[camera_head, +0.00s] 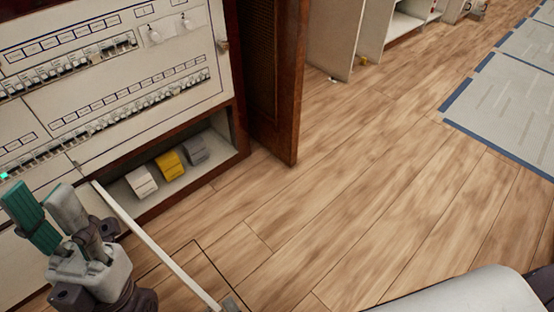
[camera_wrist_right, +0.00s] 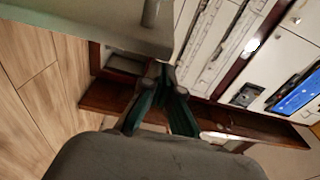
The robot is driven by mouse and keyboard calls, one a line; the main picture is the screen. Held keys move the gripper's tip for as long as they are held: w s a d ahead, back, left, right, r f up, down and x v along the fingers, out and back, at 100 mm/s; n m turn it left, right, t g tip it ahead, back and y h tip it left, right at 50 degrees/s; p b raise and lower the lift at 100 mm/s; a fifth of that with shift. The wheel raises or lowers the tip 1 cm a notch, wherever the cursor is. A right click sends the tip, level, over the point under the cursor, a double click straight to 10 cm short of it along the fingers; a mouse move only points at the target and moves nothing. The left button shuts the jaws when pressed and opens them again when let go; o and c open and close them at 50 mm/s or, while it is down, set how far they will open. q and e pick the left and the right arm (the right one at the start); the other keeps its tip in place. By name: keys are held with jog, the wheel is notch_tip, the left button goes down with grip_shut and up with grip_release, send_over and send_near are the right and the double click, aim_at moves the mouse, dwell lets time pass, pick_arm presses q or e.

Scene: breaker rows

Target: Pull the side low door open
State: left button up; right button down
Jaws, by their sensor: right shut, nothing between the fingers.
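The low door shows in the head view as a thin white top edge (camera_head: 150,236), swung out from the cabinet over the floor. Its lower part is hidden by the steep angle. My left gripper (camera_head: 42,205), with teal pads, is left of this door, before the cabinet front. Its fingers stand apart with nothing visible between them. My right gripper (camera_wrist_right: 163,75) shows in the right wrist view, fingertips together and empty. A pale grey panel (camera_wrist_right: 90,22), likely the door, is just above it there. I cannot tell whether they touch.
The breaker cabinet (camera_head: 95,100) has switch rows above a low compartment holding a white box (camera_head: 141,182), a yellow box (camera_head: 170,165) and a grey box (camera_head: 195,150). A tall wooden door (camera_head: 275,80) stands open beside it.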

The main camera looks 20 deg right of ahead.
jog(key=shift+s+a, duration=1.05)
jog(key=shift+a, duration=0.25)
